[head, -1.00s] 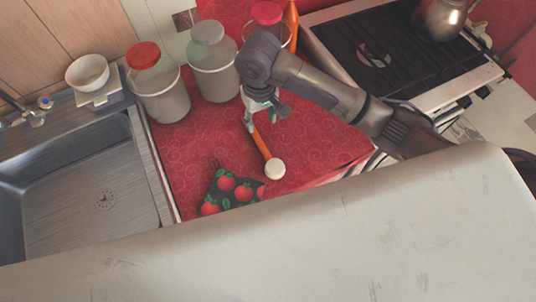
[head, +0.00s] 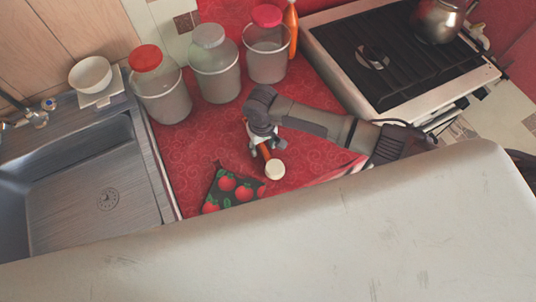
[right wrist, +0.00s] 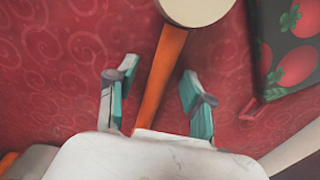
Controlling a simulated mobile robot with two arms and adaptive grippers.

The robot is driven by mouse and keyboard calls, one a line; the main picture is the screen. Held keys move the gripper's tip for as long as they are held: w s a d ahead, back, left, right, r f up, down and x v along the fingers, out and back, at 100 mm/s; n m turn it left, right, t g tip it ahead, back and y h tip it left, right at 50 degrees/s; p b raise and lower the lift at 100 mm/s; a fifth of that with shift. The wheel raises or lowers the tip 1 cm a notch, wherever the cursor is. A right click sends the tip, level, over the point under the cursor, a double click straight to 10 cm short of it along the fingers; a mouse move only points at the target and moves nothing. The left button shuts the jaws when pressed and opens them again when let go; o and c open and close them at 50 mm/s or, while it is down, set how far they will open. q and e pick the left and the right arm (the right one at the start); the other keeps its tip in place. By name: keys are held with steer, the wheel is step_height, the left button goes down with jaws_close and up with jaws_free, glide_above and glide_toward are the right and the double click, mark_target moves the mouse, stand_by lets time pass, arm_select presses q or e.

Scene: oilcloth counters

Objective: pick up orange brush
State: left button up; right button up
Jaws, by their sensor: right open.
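The orange brush (head: 266,151) lies on the red patterned counter, with a round cream head (head: 275,169) toward the front. My right gripper (head: 262,139) is over the brush handle and hides most of it in the head view. In the right wrist view the orange handle (right wrist: 163,75) runs between the two teal-padded fingers of my right gripper (right wrist: 158,95), which are open and apart from it on both sides. The round cream head (right wrist: 195,8) is at the top edge there. I cannot tell the height of the fingers above the counter. My left gripper is not in view.
A tomato-print cloth (head: 228,190) lies just left of the brush; it also shows in the right wrist view (right wrist: 290,45). Lidded canisters (head: 214,75) and an orange bottle (head: 291,25) stand behind. A sink (head: 85,180) is left, a stove (head: 390,60) right.

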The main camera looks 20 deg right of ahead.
steer(key=shift+f, duration=0.1)
jaws_close()
stand_by(0.4)
